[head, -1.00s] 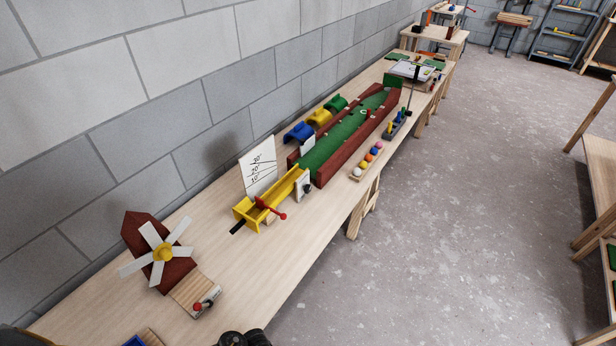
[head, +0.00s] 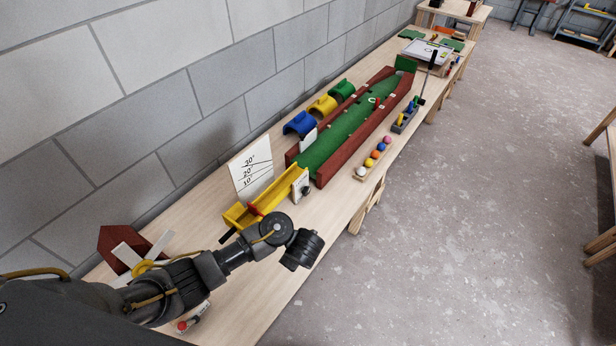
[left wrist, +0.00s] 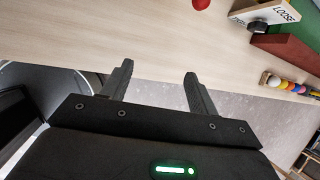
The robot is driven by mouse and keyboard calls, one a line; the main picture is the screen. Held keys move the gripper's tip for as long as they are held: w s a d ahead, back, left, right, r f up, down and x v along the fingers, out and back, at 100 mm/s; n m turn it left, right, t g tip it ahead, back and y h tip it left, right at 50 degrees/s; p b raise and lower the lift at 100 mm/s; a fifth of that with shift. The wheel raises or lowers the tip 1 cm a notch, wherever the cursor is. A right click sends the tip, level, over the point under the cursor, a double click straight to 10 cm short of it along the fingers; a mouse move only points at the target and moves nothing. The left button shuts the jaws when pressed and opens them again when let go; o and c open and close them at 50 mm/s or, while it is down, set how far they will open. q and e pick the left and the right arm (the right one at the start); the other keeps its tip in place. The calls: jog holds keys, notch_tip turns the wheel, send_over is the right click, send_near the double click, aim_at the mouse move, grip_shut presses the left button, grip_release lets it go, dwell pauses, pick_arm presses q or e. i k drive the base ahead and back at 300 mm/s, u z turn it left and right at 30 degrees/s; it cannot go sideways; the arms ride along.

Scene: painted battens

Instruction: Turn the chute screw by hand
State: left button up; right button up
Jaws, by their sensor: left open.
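The yellow chute (head: 286,183) lies on the bench, with a white plate (head: 299,183) at its right end. A dark knob, the likely chute screw (head: 306,190), sits on the plate's front face. In the left wrist view the plate (left wrist: 282,14) reads "LOOSE" and the black knob (left wrist: 259,27) stands beside its lower edge. My left gripper (head: 303,250) is at the bench's front edge, nearer me than the knob and apart from it. Its two fingers (left wrist: 158,80) are spread with nothing between them. My right gripper is out of view.
A marked white board (head: 251,170) stands behind the chute. A green lane with red walls (head: 352,151) runs beyond it. A tray of coloured balls (head: 371,165) lies near the front edge. My arm covers part of the red windmill (head: 113,239).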

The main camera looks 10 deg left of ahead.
aim_at(306, 191)
jog(key=i, duration=0.85)
jog(key=z, duration=0.05)
